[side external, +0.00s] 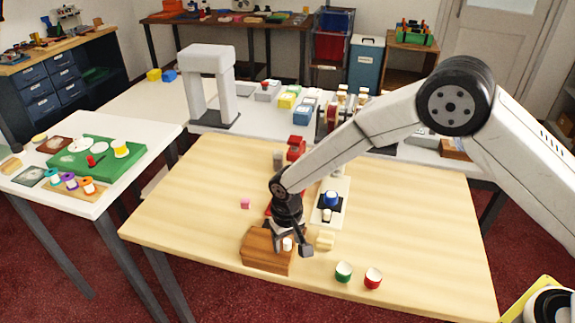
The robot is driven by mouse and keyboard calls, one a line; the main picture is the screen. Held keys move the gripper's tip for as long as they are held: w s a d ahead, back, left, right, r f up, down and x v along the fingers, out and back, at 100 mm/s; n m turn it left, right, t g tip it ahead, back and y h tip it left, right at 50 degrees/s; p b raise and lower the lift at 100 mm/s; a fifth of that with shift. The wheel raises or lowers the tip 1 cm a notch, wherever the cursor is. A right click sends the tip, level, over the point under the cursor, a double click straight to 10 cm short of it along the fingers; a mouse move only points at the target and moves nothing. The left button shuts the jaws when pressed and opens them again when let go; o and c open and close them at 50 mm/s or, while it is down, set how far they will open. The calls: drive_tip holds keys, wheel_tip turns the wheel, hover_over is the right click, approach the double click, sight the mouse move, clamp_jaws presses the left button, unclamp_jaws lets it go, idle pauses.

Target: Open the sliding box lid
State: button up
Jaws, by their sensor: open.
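A brown wooden box (262,252) sits near the front edge of the light wooden table. I take it for the sliding box; its lid cannot be told apart from the body at this size. My gripper (290,246) points down at the box's right end, with its fingers apart. A small white piece (287,244) shows between the fingers; I cannot tell whether it is part of the box. I cannot tell whether the fingers touch the box. The gripper hides part of the box's right side.
A cream block (325,240) lies just right of my gripper. A white tray (341,209) with a blue item is behind. A pink cube (245,203) lies behind left. The table's right side is clear.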

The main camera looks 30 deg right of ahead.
clamp_jaws()
idle(1.4)
